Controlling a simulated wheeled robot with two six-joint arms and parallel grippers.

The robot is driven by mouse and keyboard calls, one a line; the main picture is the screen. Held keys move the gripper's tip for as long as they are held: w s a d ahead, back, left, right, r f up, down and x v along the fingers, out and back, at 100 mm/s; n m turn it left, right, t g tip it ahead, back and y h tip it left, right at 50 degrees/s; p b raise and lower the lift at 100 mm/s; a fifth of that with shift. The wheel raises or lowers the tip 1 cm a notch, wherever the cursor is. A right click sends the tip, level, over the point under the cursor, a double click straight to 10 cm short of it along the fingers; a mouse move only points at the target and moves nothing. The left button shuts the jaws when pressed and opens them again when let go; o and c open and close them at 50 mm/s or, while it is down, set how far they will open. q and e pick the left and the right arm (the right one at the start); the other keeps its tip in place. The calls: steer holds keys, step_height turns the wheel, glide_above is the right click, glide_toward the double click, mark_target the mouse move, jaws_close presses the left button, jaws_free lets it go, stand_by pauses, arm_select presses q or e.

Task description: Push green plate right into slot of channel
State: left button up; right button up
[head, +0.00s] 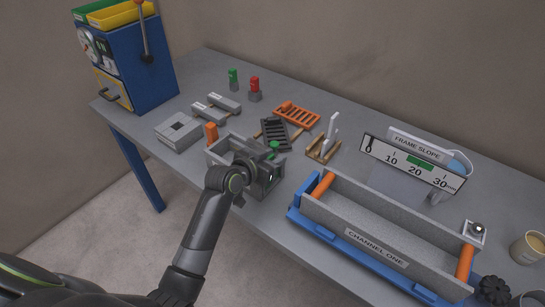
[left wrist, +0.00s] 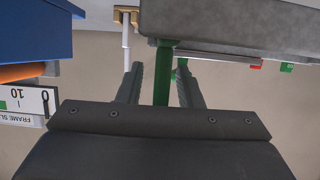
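A small grey trough-shaped channel (head: 222,146) stands near the table's front edge, with an orange piece (head: 211,133) at its left end. A green piece (head: 273,148), apparently the green plate, shows at its right end, partly hidden by my left gripper (head: 267,172). In the left wrist view, the green plate (left wrist: 162,75) is a narrow upright strip below a grey block. My left gripper (left wrist: 160,85) has its fingers apart, one on each side of the strip, with visible gaps. The slot is hidden. My right gripper is not in view.
A long grey channel labelled CHANNEL ONE (head: 375,245) with orange ends sits in a blue frame to the right. A FRAME SLOPE gauge (head: 412,165) stands behind it. Dark and orange racks (head: 297,114) lie behind the small channel. A blue machine (head: 140,70) stands far left.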

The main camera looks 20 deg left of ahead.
arm_select(q)
steer(key=shift+r, duration=0.1)
steer(key=shift+r+p, duration=0.4)
steer(key=shift+r, duration=0.25)
steer(key=b+v, duration=0.1)
steer(key=v, duration=1.1)
steer(key=shift+f, duration=0.2)
